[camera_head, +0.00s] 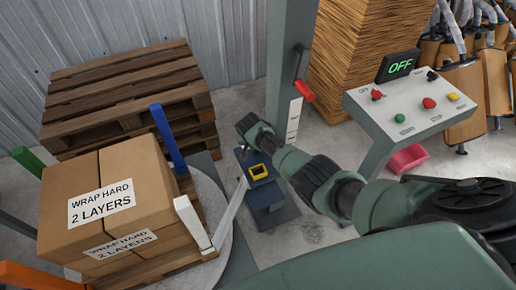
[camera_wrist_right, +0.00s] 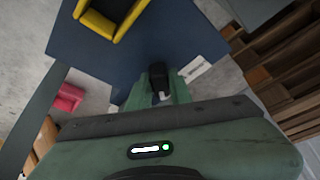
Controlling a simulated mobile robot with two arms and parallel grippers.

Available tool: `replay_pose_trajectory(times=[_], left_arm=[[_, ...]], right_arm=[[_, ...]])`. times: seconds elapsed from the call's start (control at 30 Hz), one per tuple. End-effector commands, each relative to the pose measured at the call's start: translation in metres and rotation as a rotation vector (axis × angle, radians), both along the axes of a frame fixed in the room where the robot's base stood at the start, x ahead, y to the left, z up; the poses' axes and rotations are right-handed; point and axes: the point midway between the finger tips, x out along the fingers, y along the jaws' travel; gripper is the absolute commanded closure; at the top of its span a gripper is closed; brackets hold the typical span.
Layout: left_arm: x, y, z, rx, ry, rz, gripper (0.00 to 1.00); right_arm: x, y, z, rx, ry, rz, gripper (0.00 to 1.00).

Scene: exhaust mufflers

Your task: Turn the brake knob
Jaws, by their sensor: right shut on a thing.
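A black knob (camera_wrist_right: 158,76), which looks like the brake knob, sits on the blue housing (camera_wrist_right: 120,55) beside a small white label (camera_wrist_right: 196,68) in the right wrist view. My right gripper (camera_wrist_right: 160,92) is shut on the knob, and its jaws hide part of it. In the head view my right arm reaches from the right to the blue unit (camera_head: 273,197) in the middle, with the gripper largely hidden by the wrist. The knob's exact angle is hard to tell. My left gripper is not in view.
A yellow frame (camera_head: 258,172) stands on the blue unit. Wrapped-label cartons (camera_head: 95,205) on a turntable are at the left. A control panel (camera_head: 412,112) with a green "OFF" display (camera_head: 399,66) is at the right. A post with a red handle (camera_head: 304,91) stands behind.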

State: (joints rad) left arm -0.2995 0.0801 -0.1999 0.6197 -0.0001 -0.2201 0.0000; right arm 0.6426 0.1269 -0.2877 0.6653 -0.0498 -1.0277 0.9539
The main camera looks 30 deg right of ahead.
Motion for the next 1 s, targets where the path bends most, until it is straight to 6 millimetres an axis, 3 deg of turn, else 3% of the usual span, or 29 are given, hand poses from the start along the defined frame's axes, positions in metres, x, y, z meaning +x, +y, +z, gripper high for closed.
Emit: replay_pose_trajectory(times=[0.3,0.8,0.83,0.9,1.0], left_arm=[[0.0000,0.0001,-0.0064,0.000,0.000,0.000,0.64],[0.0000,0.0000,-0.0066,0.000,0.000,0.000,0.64],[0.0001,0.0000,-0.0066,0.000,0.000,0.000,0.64],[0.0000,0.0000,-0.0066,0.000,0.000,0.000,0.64],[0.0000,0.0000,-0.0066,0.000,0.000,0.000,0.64]], right_arm=[[0.0004,0.0010,-0.0007,0.002,0.001,-0.104,1.00],[0.0000,0.0004,-0.0002,0.001,0.002,-0.121,1.00],[0.0000,0.0004,-0.0002,0.001,0.002,-0.121,0.74],[0.0001,0.0003,-0.0002,0.002,0.001,-0.121,0.58],[0.0002,0.0003,-0.0001,0.001,0.001,-0.120,0.58]])
